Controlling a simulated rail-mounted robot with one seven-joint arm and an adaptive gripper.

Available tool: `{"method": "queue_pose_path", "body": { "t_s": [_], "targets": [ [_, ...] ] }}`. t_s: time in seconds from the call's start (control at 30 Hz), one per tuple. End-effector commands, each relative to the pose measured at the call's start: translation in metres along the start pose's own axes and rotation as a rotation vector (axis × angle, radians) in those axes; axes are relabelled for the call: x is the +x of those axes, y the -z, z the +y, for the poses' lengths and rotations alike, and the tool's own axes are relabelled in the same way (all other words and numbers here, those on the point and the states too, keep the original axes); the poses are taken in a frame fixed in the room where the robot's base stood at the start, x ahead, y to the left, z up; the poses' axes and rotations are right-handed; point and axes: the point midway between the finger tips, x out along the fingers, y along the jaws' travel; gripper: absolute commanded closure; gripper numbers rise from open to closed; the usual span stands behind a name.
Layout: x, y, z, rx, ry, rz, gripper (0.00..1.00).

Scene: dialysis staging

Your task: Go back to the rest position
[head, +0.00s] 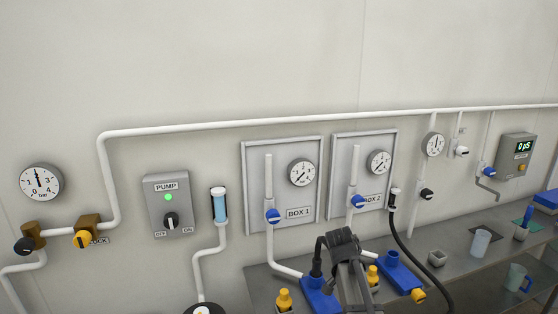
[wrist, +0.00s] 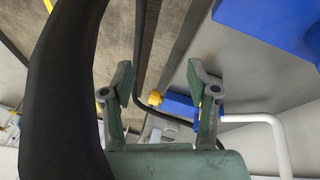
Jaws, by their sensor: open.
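My gripper shows in the wrist view (wrist: 160,82), with its two grey-green fingers spread apart and nothing between them. In the head view a dark part of my arm (head: 346,262) stands at the bottom centre, in front of the bench and between two blue blocks. The fingertips cannot be made out clearly there.
A blue block (head: 320,293) and another blue block (head: 393,272) sit close on either side of my arm. A black hose (head: 405,245) hangs at BOX 2.

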Motion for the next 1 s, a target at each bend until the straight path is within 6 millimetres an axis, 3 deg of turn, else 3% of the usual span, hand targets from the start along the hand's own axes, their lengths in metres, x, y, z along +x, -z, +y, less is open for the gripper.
{"method": "queue_pose_path", "body": {
  "t_s": [0.03,0.27,0.47,0.7,1.0],
  "targets": [
    [0.019,-0.015,0.017,-0.019,-0.023,0.006,0.41],
    [0.094,-0.057,0.025,-0.171,-0.061,-0.043,0.41],
    [0.16,-0.106,0.037,-0.33,-0.077,-0.117,0.41],
    [0.239,-0.175,0.065,-0.529,-0.083,-0.229,0.41],
    [0.322,-0.267,0.108,-0.754,-0.057,-0.39,0.41]
  ]
}}
